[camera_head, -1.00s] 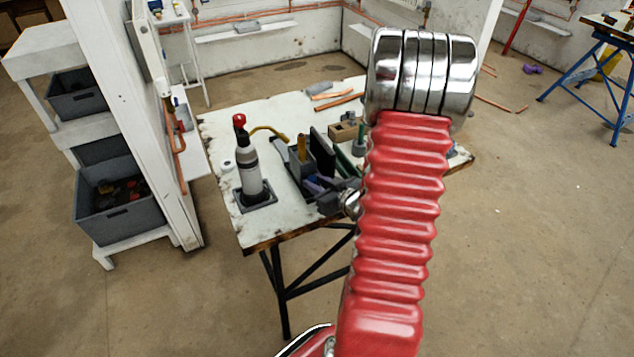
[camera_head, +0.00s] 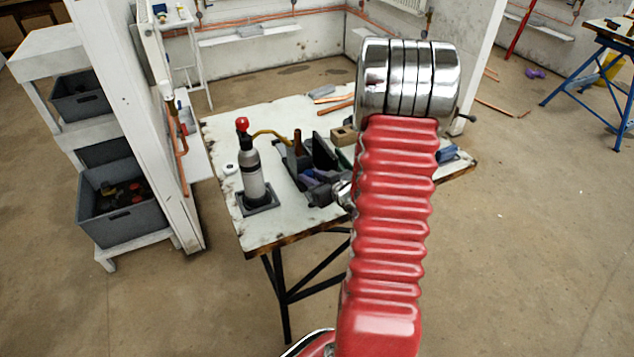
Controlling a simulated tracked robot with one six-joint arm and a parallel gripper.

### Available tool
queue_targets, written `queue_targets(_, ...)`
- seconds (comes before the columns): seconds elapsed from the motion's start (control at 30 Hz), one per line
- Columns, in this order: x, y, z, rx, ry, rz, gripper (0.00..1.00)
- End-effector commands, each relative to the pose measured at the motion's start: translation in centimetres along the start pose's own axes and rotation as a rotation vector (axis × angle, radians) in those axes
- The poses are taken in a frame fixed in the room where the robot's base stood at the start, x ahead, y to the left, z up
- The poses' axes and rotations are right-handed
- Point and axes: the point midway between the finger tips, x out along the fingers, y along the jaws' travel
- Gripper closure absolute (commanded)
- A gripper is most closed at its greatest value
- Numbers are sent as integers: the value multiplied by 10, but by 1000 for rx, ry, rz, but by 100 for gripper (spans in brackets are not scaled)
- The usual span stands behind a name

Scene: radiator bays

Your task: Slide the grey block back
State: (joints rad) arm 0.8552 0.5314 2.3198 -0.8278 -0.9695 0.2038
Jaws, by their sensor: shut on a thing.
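The grey block (camera_head: 296,162) is a small dark grey piece among the tools on the white worktable, left of my red arm. My gripper (camera_head: 314,184) is dark and small in this view, low beside the block near the table's front edge. It is shut on the grey block, though the exact contact between fingers and block is too small and cluttered to make out. The silver joint and red ribbed sleeve of my arm hide the table's right part.
A red-topped bottle (camera_head: 250,175) stands close on the left with a yellow hose. A dark upright panel (camera_head: 323,153) and a wooden block (camera_head: 343,135) are behind and to the right. A light grey piece (camera_head: 321,91) lies at the table's back. The table's left back is clear.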

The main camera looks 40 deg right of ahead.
Motion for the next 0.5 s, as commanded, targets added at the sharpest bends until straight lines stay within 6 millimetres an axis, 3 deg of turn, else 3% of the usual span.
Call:
queue_targets(0.33, 2, 2, 0, 2, -2, 4, 100)
queue_targets(0.37, 2, 2, 0, 2, -2, 4, 75)
queue_targets(0.5, 2, 1, 0, 1, -2, 3, 65)
